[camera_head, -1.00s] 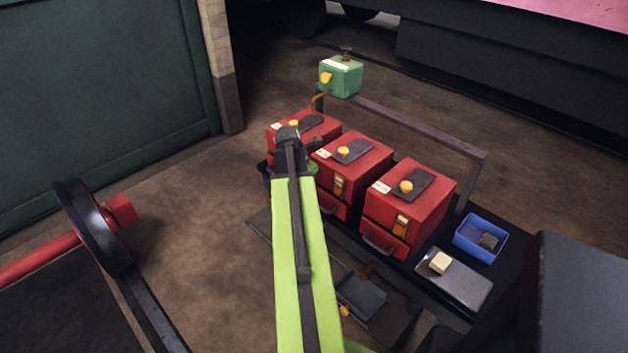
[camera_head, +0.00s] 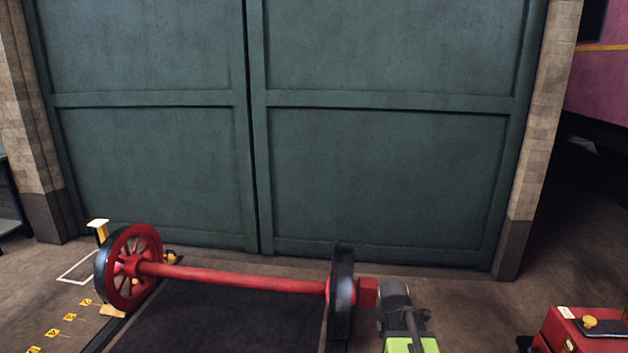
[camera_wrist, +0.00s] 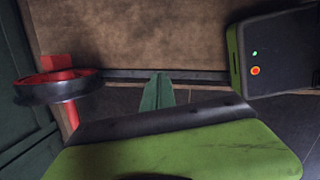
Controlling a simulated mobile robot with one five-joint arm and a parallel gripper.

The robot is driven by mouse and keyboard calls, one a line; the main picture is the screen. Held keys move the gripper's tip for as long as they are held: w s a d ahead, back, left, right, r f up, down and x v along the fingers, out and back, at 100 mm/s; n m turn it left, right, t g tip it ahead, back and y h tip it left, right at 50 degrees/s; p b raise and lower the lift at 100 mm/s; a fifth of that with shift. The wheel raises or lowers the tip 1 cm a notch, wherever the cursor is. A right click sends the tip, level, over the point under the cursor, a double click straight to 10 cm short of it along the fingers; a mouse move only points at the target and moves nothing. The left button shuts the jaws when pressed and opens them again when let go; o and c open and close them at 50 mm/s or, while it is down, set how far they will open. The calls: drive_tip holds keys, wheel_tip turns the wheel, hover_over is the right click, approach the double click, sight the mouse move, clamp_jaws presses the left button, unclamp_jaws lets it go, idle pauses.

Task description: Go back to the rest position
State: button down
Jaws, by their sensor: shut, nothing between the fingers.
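My gripper (camera_wrist: 158,80) shows in the wrist view as a narrow dark green tip above a light green and black part of my arm. Its fingers are together, with nothing held. In the head view, a light green and dark part of my arm shows at the bottom, right of the wheelset; the fingertips cannot be made out there. The floor and a dark rail strip lie beyond the gripper in the wrist view.
A red wheelset (camera_head: 230,278) with dark-rimmed wheels stands left of my arm; one wheel shows in the wrist view (camera_wrist: 57,87). Large green doors (camera_head: 385,180) close off the back. A red box (camera_head: 582,332) is at lower right. Yellow markers (camera_head: 70,317) lie at left.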

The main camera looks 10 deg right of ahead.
drive_tip(key=s+a+m+y, duration=0.1)
drive_tip(key=s+a+m, duration=0.1)
drive_tip(key=a+m, duration=0.5)
drive_tip(key=s+a+m+g+y, duration=0.1)
drive_tip(key=s+a+m, duration=0.2)
drive_tip(key=a+m, duration=0.4)
drive_tip(key=m, duration=0.3)
drive_tip(key=shift+s+a+r, duration=0.15)
drive_tip(key=shift+s+r, duration=0.05)
drive_tip(key=shift+s, duration=0.05)
